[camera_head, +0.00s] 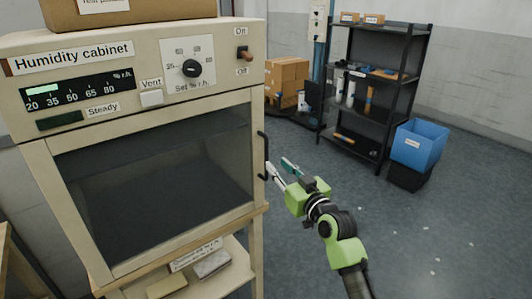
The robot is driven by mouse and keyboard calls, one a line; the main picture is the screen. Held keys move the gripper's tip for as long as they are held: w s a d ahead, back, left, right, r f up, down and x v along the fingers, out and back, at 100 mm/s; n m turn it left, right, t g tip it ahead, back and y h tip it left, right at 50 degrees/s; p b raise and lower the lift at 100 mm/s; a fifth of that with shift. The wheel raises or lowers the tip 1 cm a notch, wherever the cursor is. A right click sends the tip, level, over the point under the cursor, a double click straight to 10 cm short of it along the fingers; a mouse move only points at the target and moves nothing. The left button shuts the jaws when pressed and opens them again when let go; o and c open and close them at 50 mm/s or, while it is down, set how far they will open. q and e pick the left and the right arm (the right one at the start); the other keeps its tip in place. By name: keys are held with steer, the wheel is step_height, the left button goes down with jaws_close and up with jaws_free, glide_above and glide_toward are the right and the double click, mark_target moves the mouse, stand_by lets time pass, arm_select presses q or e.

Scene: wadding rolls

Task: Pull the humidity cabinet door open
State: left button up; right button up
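The humidity cabinet (130,125) is a cream box on the left. Its door (155,180) has a dark glass window and looks shut. A black vertical handle (265,156) stands on the door's right edge. My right gripper (280,167), green with pale fingers, is just right of the handle's lower end, its fingers pointing up and left toward it. The fingers are apart with nothing seen between them. I cannot tell whether a finger touches the handle. My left gripper is not in view.
A cardboard box (130,10) sits on top of the cabinet. A lower shelf (235,266) holds small blocks. Black shelving (375,110), cardboard boxes (287,75) and a blue bin (418,145) stand behind. The floor (450,240) at right is mostly clear.

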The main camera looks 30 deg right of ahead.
mark_target(267, 156)
steer(key=w, duration=0.5)
steer(key=w+d, duration=0.1)
steer(key=w, duration=0.2)
steer(key=shift+w+p, duration=0.15)
steer(key=shift+p, duration=0.25)
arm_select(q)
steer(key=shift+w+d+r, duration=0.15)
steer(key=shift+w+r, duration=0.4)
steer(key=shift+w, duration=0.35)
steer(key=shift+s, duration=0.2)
arm_select(e)
jaws_close()
